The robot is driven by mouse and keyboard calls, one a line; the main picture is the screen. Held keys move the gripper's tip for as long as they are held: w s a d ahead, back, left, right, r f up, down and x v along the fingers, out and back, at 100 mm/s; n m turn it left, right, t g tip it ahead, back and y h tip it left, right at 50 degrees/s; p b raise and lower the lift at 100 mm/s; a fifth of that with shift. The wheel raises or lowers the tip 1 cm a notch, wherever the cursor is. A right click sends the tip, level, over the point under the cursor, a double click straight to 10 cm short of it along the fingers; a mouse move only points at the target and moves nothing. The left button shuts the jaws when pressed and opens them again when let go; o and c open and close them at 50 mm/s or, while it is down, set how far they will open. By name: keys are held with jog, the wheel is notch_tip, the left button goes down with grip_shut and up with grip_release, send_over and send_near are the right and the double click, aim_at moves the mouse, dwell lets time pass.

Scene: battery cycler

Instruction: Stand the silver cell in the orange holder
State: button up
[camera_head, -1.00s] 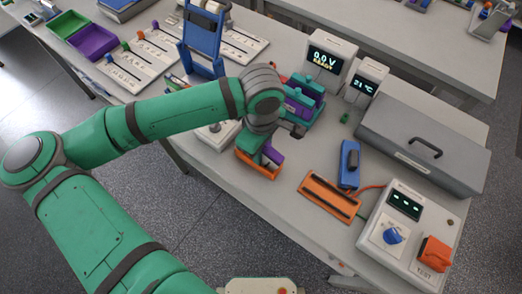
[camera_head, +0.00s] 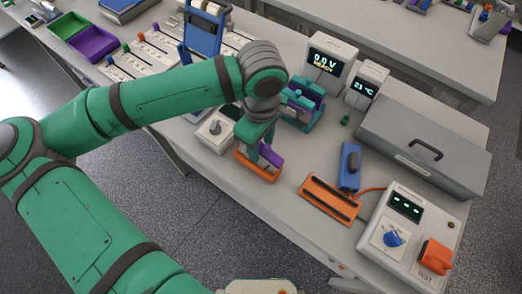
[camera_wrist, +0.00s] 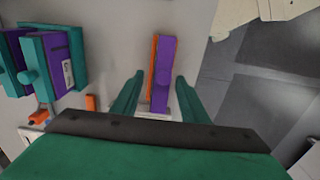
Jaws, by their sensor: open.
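My gripper (camera_head: 264,140) is open and points down over a small orange holder (camera_head: 256,171) at the table's front edge. In the wrist view, a purple piece (camera_wrist: 163,76) with an orange strip (camera_wrist: 153,58) beside it lies between the two green fingers, with a gap on each side. The purple piece also shows in the head view (camera_head: 271,155), standing in the orange holder. I cannot make out a silver cell in either view; my gripper and arm hide part of this spot.
A teal rack with purple pieces (camera_head: 303,104) stands behind my gripper. A flat orange tray with dark slots (camera_head: 330,201), a blue block (camera_head: 349,172) and a white tester (camera_head: 405,240) lie to the right. A grey case (camera_head: 425,135) is behind them. Bare table lies between holder and tray.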

notch_tip(320, 180, up, 7)
jog(key=shift+f, duration=0.2)
dwell(0.6)
